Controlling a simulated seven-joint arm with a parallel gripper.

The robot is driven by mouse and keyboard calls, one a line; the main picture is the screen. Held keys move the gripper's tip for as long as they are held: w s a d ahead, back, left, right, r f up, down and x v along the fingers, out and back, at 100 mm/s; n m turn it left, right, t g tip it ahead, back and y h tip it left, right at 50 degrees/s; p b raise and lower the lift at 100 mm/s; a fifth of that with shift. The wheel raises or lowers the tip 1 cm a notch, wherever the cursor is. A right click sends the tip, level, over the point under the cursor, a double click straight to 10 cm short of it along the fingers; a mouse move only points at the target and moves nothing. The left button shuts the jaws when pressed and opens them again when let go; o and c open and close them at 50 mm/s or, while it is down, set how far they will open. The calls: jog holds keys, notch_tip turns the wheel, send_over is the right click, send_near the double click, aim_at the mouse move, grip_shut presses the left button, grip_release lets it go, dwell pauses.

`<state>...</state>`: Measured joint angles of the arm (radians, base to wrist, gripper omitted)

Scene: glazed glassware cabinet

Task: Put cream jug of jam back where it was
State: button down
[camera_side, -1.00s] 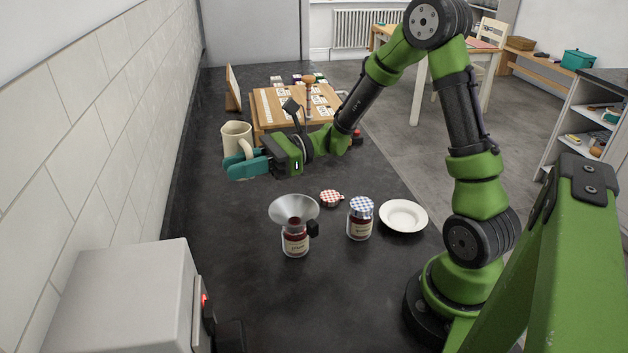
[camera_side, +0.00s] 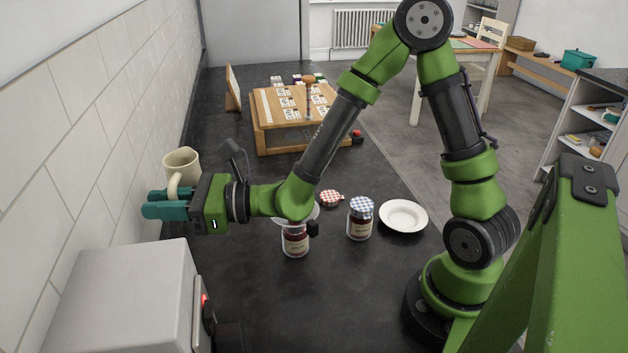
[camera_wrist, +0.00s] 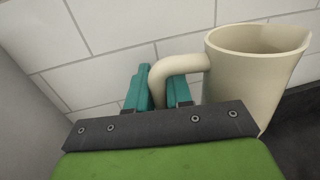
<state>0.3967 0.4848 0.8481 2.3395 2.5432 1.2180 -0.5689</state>
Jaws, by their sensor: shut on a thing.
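The cream jug (camera_side: 183,163) is upright and held up near the tiled wall at the left, beyond the grey box. It also shows in the wrist view (camera_wrist: 250,85) at the right. My gripper (camera_side: 165,206) has teal fingers and is shut on the jug's handle; in the wrist view the fingers (camera_wrist: 159,92) stand either side of the handle. The inside of the jug is mostly hidden, so I cannot tell how much jam is in it. A jar of dark red jam (camera_side: 295,242) stands on the dark counter, its funnel (camera_side: 281,216) partly hidden behind my arm.
A grey box-shaped appliance (camera_side: 120,300) stands at the front left, close to my gripper. A jar with a blue checked lid (camera_side: 360,219), a red checked lid (camera_side: 330,198) and a white plate (camera_side: 404,216) are on the counter. A wooden case (camera_side: 290,138) stands farther back.

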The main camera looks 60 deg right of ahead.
jog(key=f+m+t+h, duration=0.1)
jog(key=a+m+h, duration=0.1)
jog(key=h, duration=0.1)
jog(key=shift+f+m+t, duration=0.3)
jog(key=shift+f+t, duration=0.1)
jog(key=f+m+h, duration=0.1)
jog(key=f+m+t+h, duration=0.1)
jog(key=h, duration=0.1)
jog(key=shift+s+a, duration=0.1)
jog(key=shift+s, duration=0.1)
jog(key=d+f+m+h, duration=0.1)
jog(key=f, duration=0.3)
jog(key=f+h, duration=0.2)
jog(key=f, duration=0.2)
jog(key=d+f+m+h, duration=0.1)
jog(key=f, duration=0.4)
jog(key=shift+s+d+m+t+h, duration=0.15)
jog(key=shift+d+m+t+h, duration=0.15)
jog(key=shift+d, duration=0.05)
jog(key=shift+f, duration=0.1)
jog(key=c, duration=1)
grip_release()
